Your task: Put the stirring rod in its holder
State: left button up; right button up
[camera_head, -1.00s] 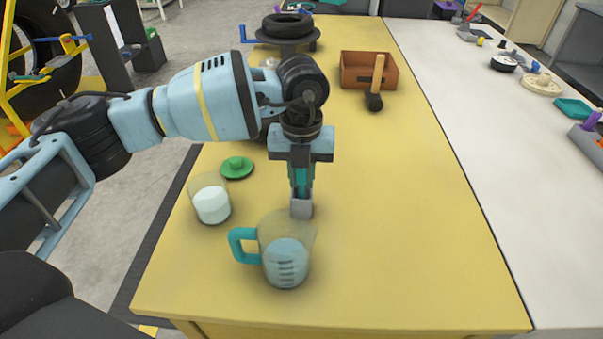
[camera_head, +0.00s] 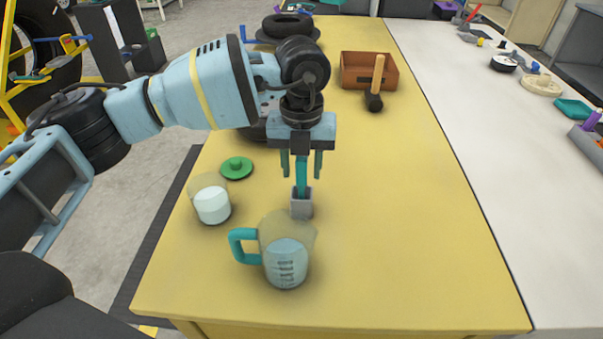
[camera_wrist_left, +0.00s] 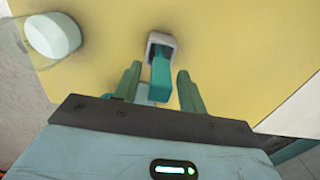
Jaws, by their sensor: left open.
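The teal stirring rod (camera_head: 301,175) stands upright in its small grey holder (camera_head: 301,208) on the yellow table. It also shows in the left wrist view (camera_wrist_left: 160,74), with its lower end inside the holder (camera_wrist_left: 162,42). My left gripper (camera_head: 301,168) is just above the holder, fingers pointing down. Its two green fingers are spread, one on each side of the rod, with gaps between them and the rod. In the left wrist view the open fingers (camera_wrist_left: 158,86) also stand clear of the rod. My right gripper is not in view.
A measuring jug (camera_head: 286,262) with a teal handle stands just in front of the holder. A glass with white contents (camera_head: 212,205) and a green lid (camera_head: 237,168) are to the left. A brown box (camera_head: 355,70) and a mallet (camera_head: 376,85) lie farther back. The table's right side is clear.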

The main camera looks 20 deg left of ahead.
pick_arm(q)
notch_tip(320, 180, up, 9)
jog(key=shift+r, duration=0.15)
dwell(0.6)
